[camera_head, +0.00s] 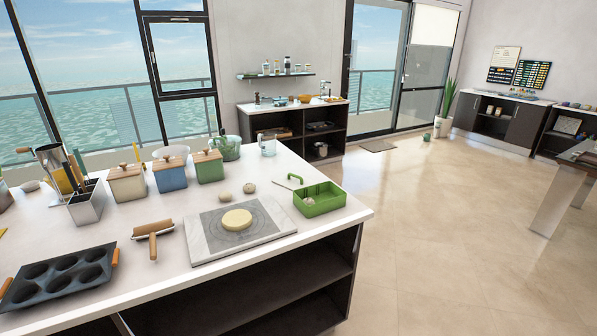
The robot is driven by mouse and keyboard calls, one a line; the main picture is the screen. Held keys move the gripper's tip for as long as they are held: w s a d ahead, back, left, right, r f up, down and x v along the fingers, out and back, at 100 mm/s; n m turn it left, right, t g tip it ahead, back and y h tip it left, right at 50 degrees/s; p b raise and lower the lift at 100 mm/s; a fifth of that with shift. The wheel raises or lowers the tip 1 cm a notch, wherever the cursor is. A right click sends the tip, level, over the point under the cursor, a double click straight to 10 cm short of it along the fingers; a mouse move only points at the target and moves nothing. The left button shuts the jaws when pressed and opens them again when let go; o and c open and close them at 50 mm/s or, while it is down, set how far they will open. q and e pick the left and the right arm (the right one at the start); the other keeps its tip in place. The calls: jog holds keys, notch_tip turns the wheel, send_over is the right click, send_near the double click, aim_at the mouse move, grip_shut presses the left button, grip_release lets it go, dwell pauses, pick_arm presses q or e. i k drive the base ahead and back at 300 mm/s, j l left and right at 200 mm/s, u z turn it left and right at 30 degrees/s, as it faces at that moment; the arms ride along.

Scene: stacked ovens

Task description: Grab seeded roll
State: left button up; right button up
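Two small pale round rolls or dough balls lie on the white counter: one (224,196) in front of the green canister and one (249,188) to its right. Another small round piece (309,201) sits inside the green tray (322,209). Seeds are too small to make out, so I cannot tell which one is the seeded roll. A flat pale dough disc (237,219) lies on the grey and white board (205,250). Neither of my grippers is in view.
The tiled floor to the right is clear.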

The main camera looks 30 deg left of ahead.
aim_at(248, 188)
jog(key=u, duration=1.2)
